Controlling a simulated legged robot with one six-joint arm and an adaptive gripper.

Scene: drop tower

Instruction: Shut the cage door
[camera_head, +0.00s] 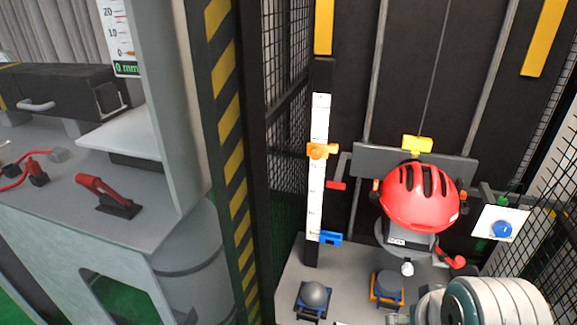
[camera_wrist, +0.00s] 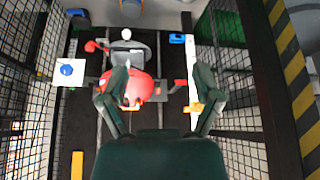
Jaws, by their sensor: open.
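The cage shows as black-framed mesh. One mesh panel (camera_head: 545,215) slants along the right edge in the head view, with its lower part cut off. Another mesh side (camera_head: 284,110) stands behind the striped post. In the wrist view, which looks upside down, mesh shows at the left (camera_wrist: 28,110) and right (camera_wrist: 238,120). I cannot tell which panel is the door, and no handle or latch is clear. My gripper (camera_wrist: 160,72) is open and empty, its fingers spread in front of the red helmet (camera_head: 418,196). In the head view only my pale arm shows at the lower right.
The helmet sits in the tower beside a white scale (camera_head: 318,165) with an orange pointer. A white panel with a blue button (camera_head: 502,229) is right of it. A yellow-black striped post (camera_head: 226,120) and a grey bench (camera_head: 150,205) with a red-handled tool stand left.

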